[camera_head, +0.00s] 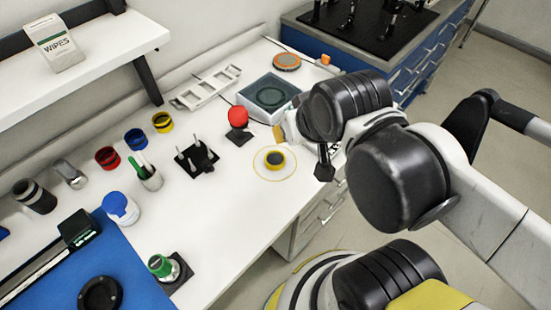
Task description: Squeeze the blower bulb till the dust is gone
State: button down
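A red rounded thing (238,117), which looks like the blower bulb, stands on a small black base on the white bench (235,205). My gripper (324,171) is at the right edge of the bench, right of the disc and apart from the red thing. My wrist hides most of it, so its opening and anything between its fingers do not show.
A grey tray with a dark square (268,94) sits behind the red thing. A black stand with upright pins (197,159), a cup (149,177) and several coloured jars are to the left. The bench front between disc and green-topped thing (161,266) is clear.

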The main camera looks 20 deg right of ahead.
aim_at(238, 115)
jog(key=k+j+z, duration=0.1)
jog(key=j+z, duration=0.2)
jog(key=k+j+z, duration=0.15)
jog(key=j+z, duration=0.15)
jog(key=k+j+z, duration=0.2)
jog(key=z, duration=0.15)
